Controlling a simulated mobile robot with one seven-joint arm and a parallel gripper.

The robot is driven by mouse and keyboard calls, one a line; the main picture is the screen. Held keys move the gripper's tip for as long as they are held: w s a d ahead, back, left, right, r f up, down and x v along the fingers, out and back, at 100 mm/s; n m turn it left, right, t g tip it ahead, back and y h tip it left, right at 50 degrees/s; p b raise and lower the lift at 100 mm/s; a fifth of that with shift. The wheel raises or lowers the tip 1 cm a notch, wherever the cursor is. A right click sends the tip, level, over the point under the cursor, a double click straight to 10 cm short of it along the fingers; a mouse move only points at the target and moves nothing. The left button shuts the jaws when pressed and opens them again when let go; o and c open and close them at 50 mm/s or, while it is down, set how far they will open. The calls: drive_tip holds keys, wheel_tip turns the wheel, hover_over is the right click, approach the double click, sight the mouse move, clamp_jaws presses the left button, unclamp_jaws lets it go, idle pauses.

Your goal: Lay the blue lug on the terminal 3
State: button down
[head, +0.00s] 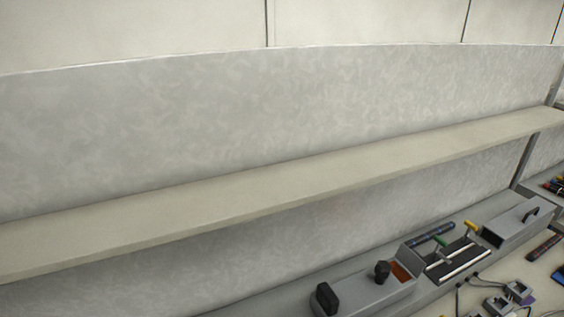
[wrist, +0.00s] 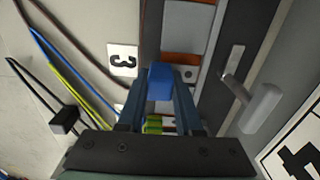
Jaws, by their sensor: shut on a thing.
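In the wrist view my gripper (wrist: 159,98) is shut on the blue lug (wrist: 160,80), which shows between the fingertips. A white label with a 3 (wrist: 122,60) lies upside down in the picture, to the left of the lug. Just beyond the lug is a copper-coloured and grey terminal part (wrist: 181,58), beside that label. The lug overlaps it in the picture; I cannot tell whether they touch. The lug's underside is hidden. My gripper is not in the head view.
Blue, yellow-green and brown cables (wrist: 55,60) run at the left, with a black piece (wrist: 64,121) below. A grey handle (wrist: 260,107) stands out at the right, near a label with a 4 (wrist: 297,148). The head view shows a shelf (head: 270,190) above grey boxes (head: 370,291).

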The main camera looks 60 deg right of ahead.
drive_tip(key=shift+f+b, duration=0.5)
drive_tip(key=shift+f, duration=0.3)
drive_tip(key=c, duration=0.5)
unclamp_jaws()
wheel_tip(320, 180, up, 13)
idle(0.5)
